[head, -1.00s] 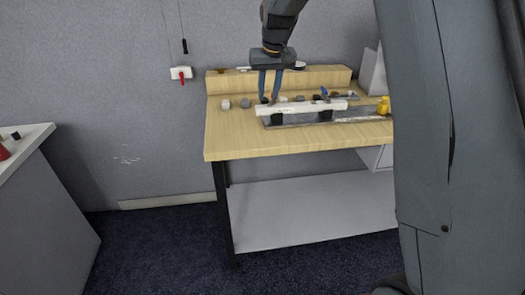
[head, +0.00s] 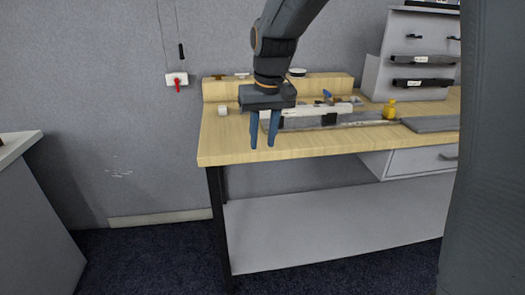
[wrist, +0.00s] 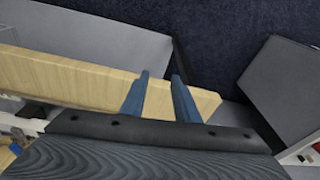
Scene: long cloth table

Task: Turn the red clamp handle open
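A small red handle (head: 177,84) hangs on a white box (head: 172,78) on the wall, left of the bench. It is the only red handle I can make out, and I cannot tell whether it is the clamp's. A pale bar (head: 318,109) lies on a dark metal rail on the bench, with a small blue part (head: 327,96) behind it. My gripper (head: 262,146) is over the bench's front left part, pointing down, away from the red handle. Its two blue fingers are apart and empty; they also show in the wrist view (wrist: 160,75).
The wooden bench (head: 222,146) has a raised ledge at the back. A yellow object (head: 389,110) and a grey plate (head: 430,124) are on its right. A grey rack (head: 385,78) stands behind. A white-topped cabinet (head: 15,145) is at far left; floor between is clear.

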